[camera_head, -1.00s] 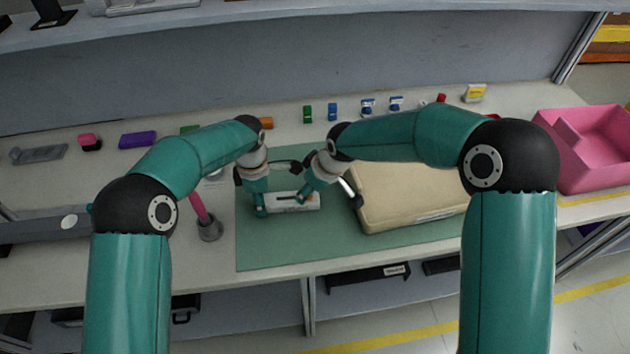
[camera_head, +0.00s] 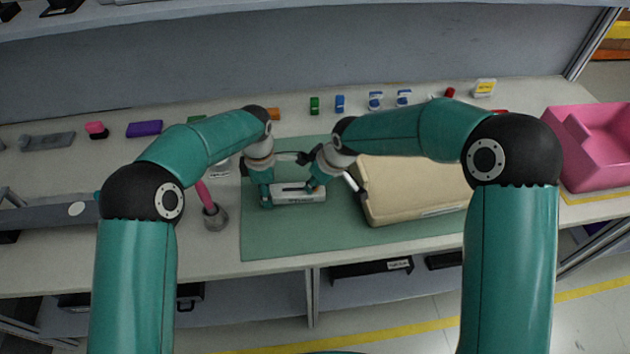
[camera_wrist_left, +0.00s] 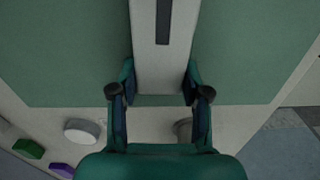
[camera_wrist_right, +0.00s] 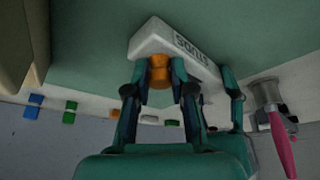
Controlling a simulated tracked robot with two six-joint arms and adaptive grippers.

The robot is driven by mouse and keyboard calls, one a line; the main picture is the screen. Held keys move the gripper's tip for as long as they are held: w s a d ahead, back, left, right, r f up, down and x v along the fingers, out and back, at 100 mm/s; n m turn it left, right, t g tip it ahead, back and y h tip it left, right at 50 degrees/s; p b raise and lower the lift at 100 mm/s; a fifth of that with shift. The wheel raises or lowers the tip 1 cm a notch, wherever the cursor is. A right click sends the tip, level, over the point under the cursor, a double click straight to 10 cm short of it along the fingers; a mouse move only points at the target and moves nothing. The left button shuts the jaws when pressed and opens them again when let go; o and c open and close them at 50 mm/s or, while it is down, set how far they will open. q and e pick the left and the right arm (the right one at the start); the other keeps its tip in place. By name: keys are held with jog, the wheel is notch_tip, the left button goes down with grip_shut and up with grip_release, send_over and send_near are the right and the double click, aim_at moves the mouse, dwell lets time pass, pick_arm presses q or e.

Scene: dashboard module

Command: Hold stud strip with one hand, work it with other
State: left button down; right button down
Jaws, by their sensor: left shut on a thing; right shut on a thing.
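The stud strip (camera_head: 298,195) is a white bar with a dark slot and a "STUDS" label, lying on the green mat (camera_head: 290,238). My left gripper (camera_head: 267,199) is shut on its left end; in the left wrist view the strip (camera_wrist_left: 164,60) runs away between the fingers. My right gripper (camera_head: 314,187) is over the strip's right part. In the right wrist view its fingers are shut on a small orange piece (camera_wrist_right: 159,72), close against the strip (camera_wrist_right: 170,42). Whether the piece is joined to the strip cannot be told.
A beige panel (camera_head: 412,188) lies just right of the strip. A grey cup with a pink-handled tool (camera_head: 215,218) stands to the left. Small coloured pieces line the back, and a pink bin (camera_head: 590,150) is at far right. The mat's front is clear.

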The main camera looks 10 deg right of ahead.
jog(key=shift+r, duration=0.15)
jog(key=shift+r, duration=2.95)
pick_arm(q)
jog(key=shift+c, duration=2.3)
grip_release()
